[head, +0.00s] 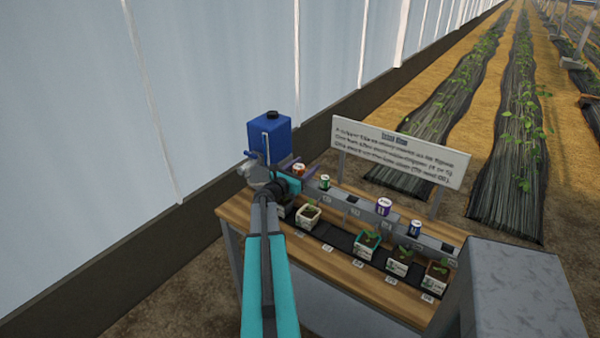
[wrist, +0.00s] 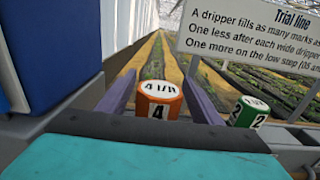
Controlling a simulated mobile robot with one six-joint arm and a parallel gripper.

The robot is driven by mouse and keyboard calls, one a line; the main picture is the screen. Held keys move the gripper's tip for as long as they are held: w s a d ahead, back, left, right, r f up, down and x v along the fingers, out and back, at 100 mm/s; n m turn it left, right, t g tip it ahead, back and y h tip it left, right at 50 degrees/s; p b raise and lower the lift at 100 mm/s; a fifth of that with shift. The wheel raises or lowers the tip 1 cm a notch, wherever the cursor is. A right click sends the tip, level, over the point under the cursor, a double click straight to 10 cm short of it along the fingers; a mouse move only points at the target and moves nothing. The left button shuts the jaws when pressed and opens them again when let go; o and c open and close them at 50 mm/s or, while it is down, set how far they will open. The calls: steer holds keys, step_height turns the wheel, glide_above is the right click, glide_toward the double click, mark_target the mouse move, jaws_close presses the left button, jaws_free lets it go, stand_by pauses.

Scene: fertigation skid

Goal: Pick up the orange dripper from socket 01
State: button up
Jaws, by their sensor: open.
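The orange dripper (wrist: 158,108) is a short cylinder with a white top and a white label marked 4. In the wrist view it stands upright, ahead of my gripper (wrist: 155,98), between its two purple fingers. The fingers are apart and I cannot tell that either touches it. In the head view the orange dripper (head: 298,169) shows at the left end of the grey rail, partly hidden by my gripper (head: 270,165). Its socket is hidden.
A green dripper (wrist: 249,111) stands close on the right. A blue tank (head: 268,136) rises behind my gripper. Farther right are a purple dripper (head: 383,207) and a blue dripper (head: 414,228). Potted seedlings line the wooden bench (head: 345,275). A sign (head: 400,150) stands behind.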

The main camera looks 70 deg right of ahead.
steer(key=c, duration=1.1)
steer(key=shift+r, duration=0.15)
steer(key=shift+c, duration=0.2)
steer(key=s+a+r+b, duration=0.1)
steer(key=a+r+b, duration=0.1)
steer(key=a, duration=0.5)
steer(key=s+a+r+b, duration=0.1)
steer(key=a+r+b, duration=0.1)
steer(key=a, duration=0.6)
steer(key=shift+a+r+b, duration=0.3)
steer(key=shift+r+b, duration=0.05)
steer(key=shift+b, duration=0.1)
steer(key=shift+s, duration=0.1)
